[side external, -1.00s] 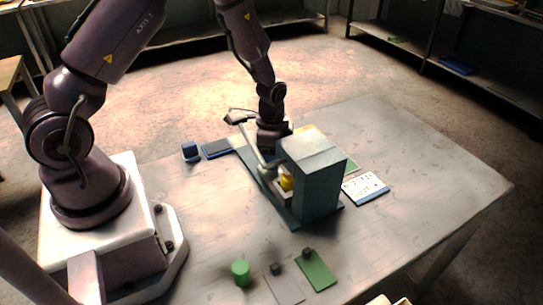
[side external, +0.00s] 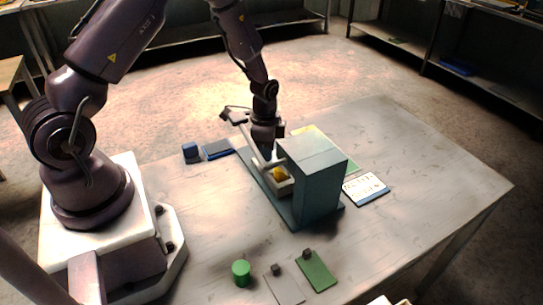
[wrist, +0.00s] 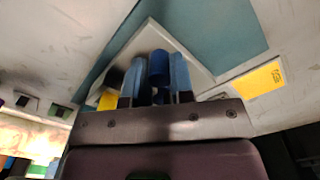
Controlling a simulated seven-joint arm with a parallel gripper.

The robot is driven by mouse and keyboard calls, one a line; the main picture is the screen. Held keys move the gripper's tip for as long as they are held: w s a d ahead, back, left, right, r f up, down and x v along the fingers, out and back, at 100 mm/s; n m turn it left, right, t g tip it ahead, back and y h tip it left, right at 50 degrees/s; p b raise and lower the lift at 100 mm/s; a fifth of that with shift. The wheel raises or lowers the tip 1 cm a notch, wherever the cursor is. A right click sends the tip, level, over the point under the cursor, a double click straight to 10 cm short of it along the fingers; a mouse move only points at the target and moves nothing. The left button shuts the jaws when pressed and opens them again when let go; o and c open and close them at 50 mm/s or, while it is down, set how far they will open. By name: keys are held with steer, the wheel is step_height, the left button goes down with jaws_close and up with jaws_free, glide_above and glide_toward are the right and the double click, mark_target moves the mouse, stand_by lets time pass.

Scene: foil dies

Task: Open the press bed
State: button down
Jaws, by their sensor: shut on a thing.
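The press is a teal housing (side external: 318,180) on a teal base strip (side external: 246,160) in the side view. The pale press bed (side external: 284,188) sticks out of the housing's left side, with a yellow piece (side external: 279,174) in it. My gripper (side external: 266,155) is down at the bed's outer end, left of the housing. In the wrist view my gripper (wrist: 158,85) has its light blue fingers closed on a dark blue upright handle (wrist: 159,65). The pale bed (wrist: 200,72) lies beneath them. The side view hides the handle.
A blue block (side external: 191,152) and a blue plate (side external: 217,149) lie left of the press. A green cylinder (side external: 241,272), a grey plate (side external: 284,289) and a green plate (side external: 317,271) lie in front. A lettered card (side external: 365,188) lies right. The table's right side is clear.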

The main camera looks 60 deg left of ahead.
steer(key=a, duration=0.8)
steer(key=shift+a, duration=0.15)
steer(key=c, duration=1)
jaws_free()
step_height(320, 180, up, 13)
